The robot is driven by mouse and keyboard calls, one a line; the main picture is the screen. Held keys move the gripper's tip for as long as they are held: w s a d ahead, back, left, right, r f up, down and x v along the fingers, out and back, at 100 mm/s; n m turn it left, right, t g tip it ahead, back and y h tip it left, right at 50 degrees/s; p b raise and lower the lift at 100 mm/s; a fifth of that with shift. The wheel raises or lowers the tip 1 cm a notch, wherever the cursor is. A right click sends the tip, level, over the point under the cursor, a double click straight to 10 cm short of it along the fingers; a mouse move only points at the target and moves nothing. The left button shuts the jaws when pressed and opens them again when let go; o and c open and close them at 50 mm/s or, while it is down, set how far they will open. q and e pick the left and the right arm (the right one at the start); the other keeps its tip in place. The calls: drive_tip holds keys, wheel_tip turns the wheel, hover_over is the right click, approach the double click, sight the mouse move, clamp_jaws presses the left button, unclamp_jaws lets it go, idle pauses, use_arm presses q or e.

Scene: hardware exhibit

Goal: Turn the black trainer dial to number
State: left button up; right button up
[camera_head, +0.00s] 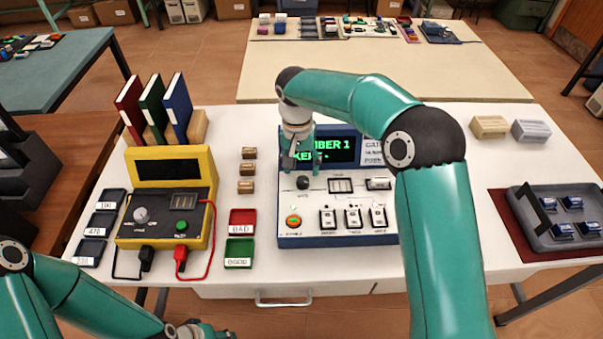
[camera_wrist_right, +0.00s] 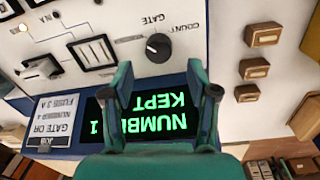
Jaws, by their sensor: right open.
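The black trainer dial (camera_head: 303,182) sits on the pale panel of the blue-framed trainer (camera_head: 290,240), below its display. In the right wrist view the dial (camera_wrist_right: 158,47) appears upside down, near the labels GATE and COUNT. The green display (camera_wrist_right: 160,115) partly reads NUMBER 1 and KEPT. My right gripper (camera_head: 301,162) is open and empty above the dial; in the wrist view its fingers (camera_wrist_right: 161,78) are spread, with the dial just beyond the tips. They appear apart from it. My left gripper (camera_head: 203,331) is only partly in view at the bottom edge.
The trainer carries several switches (camera_head: 352,217) and an orange-green button (camera_head: 293,221). Small wooden blocks (camera_head: 247,170), red and green trays (camera_head: 242,222) and a yellow meter (camera_head: 208,165) stand left. A grey tray (camera_head: 540,235) lies right. My right arm covers part of the table.

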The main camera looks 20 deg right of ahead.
sight(299, 178)
wheel_tip(299, 178, up, 8)
drive_tip(key=shift+a, duration=0.2)
drive_tip(key=shift+w+f, duration=0.1)
idle(0.3)
